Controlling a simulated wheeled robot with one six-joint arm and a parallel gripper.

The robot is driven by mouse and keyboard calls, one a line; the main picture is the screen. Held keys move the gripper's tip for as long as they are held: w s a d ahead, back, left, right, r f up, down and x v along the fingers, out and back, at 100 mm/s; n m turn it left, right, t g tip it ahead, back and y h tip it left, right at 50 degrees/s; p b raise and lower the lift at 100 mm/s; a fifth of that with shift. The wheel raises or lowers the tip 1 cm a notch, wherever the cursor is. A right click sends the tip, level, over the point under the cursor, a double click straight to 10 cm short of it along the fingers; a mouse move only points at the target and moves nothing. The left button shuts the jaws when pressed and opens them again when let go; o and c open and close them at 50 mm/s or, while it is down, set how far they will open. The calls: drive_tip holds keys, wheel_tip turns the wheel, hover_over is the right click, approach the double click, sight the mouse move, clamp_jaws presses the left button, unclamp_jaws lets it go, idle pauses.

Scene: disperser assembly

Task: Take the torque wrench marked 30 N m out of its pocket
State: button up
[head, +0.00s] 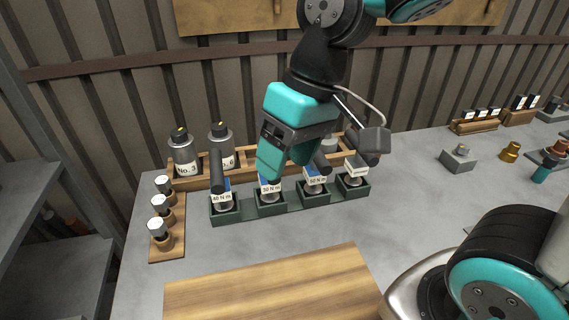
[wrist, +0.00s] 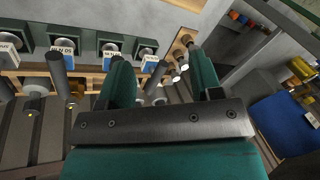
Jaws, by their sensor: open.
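The torque wrench whose label seems to read 30 N m (head: 271,187) stands in the second pocket from the left of a green holder (head: 290,207). Its label also shows in the wrist view (wrist: 109,50); its handle is hidden behind my gripper. My gripper (head: 270,172) is open, with a finger just above and in front of that label in the head view. In the wrist view, my gripper (wrist: 160,60) has its fingers apart, the left one near the 30 N m label. I cannot tell whether it touches the wrench.
Bottles (head: 184,155) stand in a wooden rack behind. A wooden stand (head: 166,243) is at left. A wooden board (head: 270,288) lies in front.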

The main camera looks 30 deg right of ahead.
drive_tip(key=w+d+r+m+h+p, duration=0.15)
drive_tip(key=w+d+m+p, duration=0.4)
drive_tip(key=w, duration=1.05)
drive_tip(key=shift+m, duration=0.55)
drive_tip(key=f, duration=1)
drive_tip(key=shift+w+a, duration=0.25)
drive_tip(key=shift+a, duration=0.05)
drive_tip(key=shift+a+f+p, duration=0.2)
drive_tip(key=shift+f+p, duration=0.15)
drive_tip(key=shift+f, duration=0.6)
drive_tip(key=shift+a+f+p, duration=0.25)
drive_tip(key=shift+f+p, duration=0.15)
drive_tip(key=shift+f, duration=0.6)
drive_tip(key=shift+a+f+p, duration=0.2)
drive_tip(key=shift+f+p, duration=0.15)
drive_tip(key=shift+f, duration=0.6)
clamp_jaws()
